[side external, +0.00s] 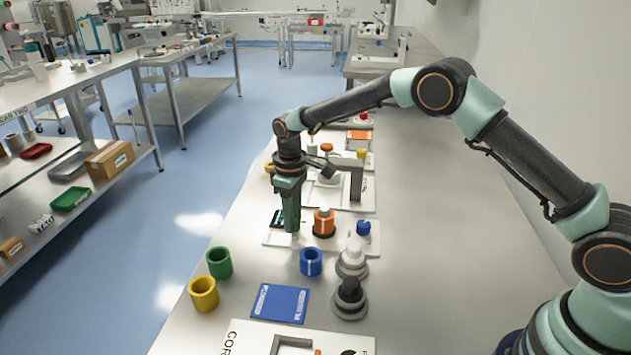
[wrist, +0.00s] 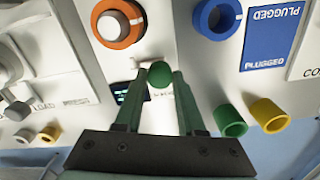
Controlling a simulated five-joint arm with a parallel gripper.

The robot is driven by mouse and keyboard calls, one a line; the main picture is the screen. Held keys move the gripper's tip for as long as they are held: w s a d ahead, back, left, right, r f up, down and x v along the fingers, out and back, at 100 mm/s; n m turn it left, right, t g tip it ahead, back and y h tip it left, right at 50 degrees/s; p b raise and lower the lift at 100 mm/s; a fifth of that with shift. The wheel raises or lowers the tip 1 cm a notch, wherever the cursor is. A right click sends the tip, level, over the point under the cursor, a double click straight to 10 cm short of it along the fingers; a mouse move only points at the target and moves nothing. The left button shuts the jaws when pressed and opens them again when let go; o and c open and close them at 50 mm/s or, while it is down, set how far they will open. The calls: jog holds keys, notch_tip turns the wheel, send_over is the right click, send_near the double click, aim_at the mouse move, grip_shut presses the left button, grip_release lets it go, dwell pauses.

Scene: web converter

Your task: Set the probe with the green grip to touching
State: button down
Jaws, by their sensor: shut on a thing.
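My gripper (side external: 291,228) points down over the white panel (side external: 270,238) in the side view. In the wrist view its two green fingers are shut on a small round green grip (wrist: 160,74), which I take for the probe with the green grip. The rest of the probe is hidden under the grip and fingers, so I cannot tell whether its tip touches anything. A small dark display with green marks (wrist: 130,92) is on the panel beside the fingers. An orange-ringed knob (side external: 324,222) stands to the right of my gripper in the side view.
A blue knob (side external: 363,229) sits on the panel's right. Green (side external: 219,263), yellow (side external: 203,294) and blue (side external: 311,262) cups stand in front, near a blue card (side external: 280,303) and two grey stepped pieces (side external: 350,298). The bench's right side is clear.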

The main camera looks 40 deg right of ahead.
jog(key=shift+s+d, duration=0.8)
jog(key=c, duration=0.5)
grip_release()
notch_tip(320, 180, up, 12)
jog(key=shift+r, duration=0.1)
